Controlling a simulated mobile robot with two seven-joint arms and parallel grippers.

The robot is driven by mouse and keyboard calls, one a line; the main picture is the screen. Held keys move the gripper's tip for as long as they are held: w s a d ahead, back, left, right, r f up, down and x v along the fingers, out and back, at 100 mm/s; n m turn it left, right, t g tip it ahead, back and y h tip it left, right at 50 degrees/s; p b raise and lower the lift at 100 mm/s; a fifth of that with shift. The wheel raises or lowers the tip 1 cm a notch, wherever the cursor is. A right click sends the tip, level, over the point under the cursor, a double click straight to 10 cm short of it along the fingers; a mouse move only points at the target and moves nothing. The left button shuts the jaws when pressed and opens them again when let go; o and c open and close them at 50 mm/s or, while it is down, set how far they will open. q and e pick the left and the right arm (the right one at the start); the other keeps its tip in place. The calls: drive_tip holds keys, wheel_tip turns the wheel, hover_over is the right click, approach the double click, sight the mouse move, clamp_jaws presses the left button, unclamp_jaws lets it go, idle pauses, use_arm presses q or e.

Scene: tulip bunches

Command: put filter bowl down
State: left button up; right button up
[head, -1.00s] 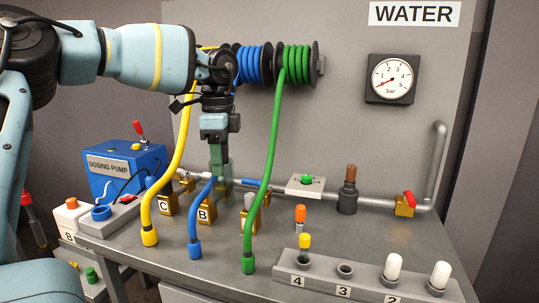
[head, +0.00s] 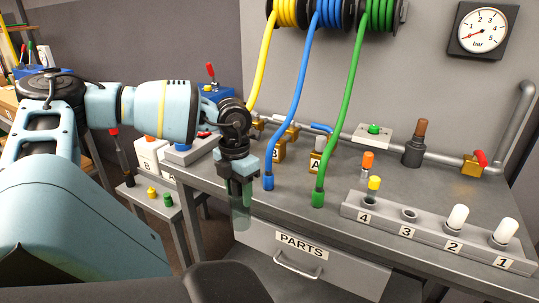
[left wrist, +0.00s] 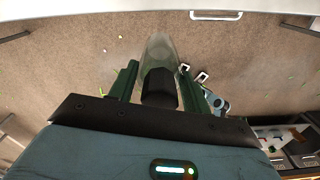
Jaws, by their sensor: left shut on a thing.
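My left gripper (head: 238,185) points down, shut on the clear greenish filter bowl (head: 240,214). The bowl hangs below the fingers in front of the bench's front edge, near its left end and left of the PARTS drawer. In the left wrist view the see-through bowl (left wrist: 160,48) sits between the two green fingers (left wrist: 160,85), with a dark round part at its near end. Below the bowl that view shows brown floor. My right gripper is not in view.
The grey bench (head: 300,208) carries a blue hose (head: 290,125), a green hose (head: 338,125) and a numbered rack (head: 435,232). A lower side table (head: 185,212) at left holds white containers (head: 150,155) and small yellow and green parts.

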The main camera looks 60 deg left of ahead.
use_arm(q)
drive_tip(key=w+d+f+m, duration=0.3)
drive_tip(key=d+m, duration=0.5)
drive_tip(key=m, duration=0.1)
drive_tip(key=w+d+f+m, duration=0.3)
drive_tip(key=d+m, duration=0.4)
drive_tip(key=m, duration=0.3)
drive_tip(key=w+d+r+m, duration=0.1)
drive_tip(key=d+r+m, duration=0.1)
drive_tip(key=d+m, duration=0.6)
drive_tip(key=w+d+r+m, duration=0.2)
drive_tip(key=d+m, duration=0.7)
drive_tip(key=m, duration=0.3)
drive_tip(key=shift+w+d, duration=0.15)
drive_tip(key=shift+w, duration=0.05)
drive_tip(key=shift+d+r, duration=0.1)
